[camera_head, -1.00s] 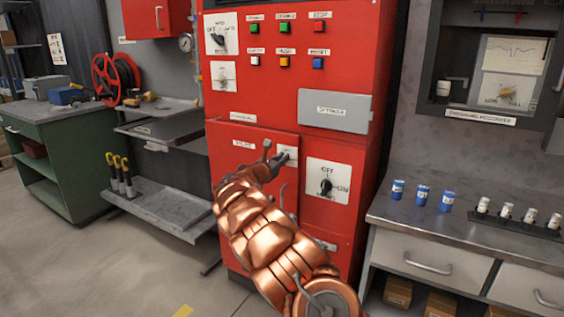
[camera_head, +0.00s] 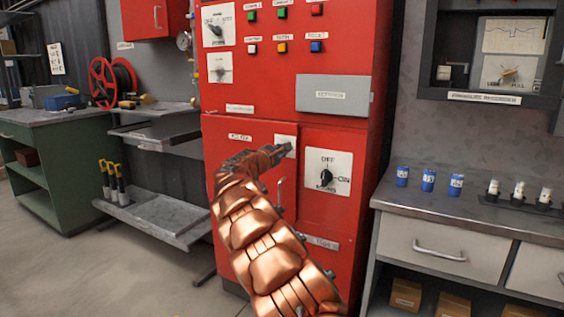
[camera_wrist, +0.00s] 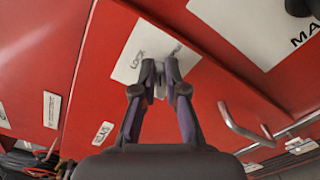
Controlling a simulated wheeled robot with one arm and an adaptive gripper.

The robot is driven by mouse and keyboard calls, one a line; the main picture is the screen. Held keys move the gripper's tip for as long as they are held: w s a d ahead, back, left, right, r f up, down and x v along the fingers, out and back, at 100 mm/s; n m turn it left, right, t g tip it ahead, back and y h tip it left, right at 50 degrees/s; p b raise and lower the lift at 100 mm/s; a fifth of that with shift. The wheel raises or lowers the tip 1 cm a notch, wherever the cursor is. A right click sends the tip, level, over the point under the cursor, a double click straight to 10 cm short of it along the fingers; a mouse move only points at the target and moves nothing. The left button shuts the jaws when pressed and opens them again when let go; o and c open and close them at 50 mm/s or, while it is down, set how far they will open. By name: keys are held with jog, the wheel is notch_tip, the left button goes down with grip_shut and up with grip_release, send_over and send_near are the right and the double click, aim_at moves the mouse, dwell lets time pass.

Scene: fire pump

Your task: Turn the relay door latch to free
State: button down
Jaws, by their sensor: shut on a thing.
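The relay door (camera_head: 222,152) is a red panel low on the red cabinet and looks closed. It also shows in the wrist view (camera_wrist: 95,75). A white latch plate (camera_wrist: 130,62) marked LOCK is at its upper right corner; it also shows in the head view (camera_head: 281,139). My gripper (camera_wrist: 160,70) is at this plate, its fingers closed on the small grey latch (camera_wrist: 160,89). The fingers hide most of the latch, so its exact angle is hard to tell. In the head view my gripper (camera_head: 284,150) reaches the plate from the left.
A door handle (camera_head: 281,195) stands out below the plate. A rotary switch (camera_head: 326,178) on a white plate is close to the right. A grey cover (camera_head: 333,96) is above. A counter (camera_head: 460,222) with blue cans stands at right; open floor (camera_head: 60,275) lies left.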

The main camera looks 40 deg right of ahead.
jog(key=m+b, duration=0.3)
jog(key=b, duration=0.1)
jog(key=f+m+b, duration=0.1)
jog(key=m+b, duration=0.2)
jog(key=b, duration=0.1)
jog(key=shift+s+m, duration=0.1)
jog(key=shift+m, duration=0.3)
jog(key=c, duration=1.2)
grip_release()
jog(key=shift+a, duration=0.1)
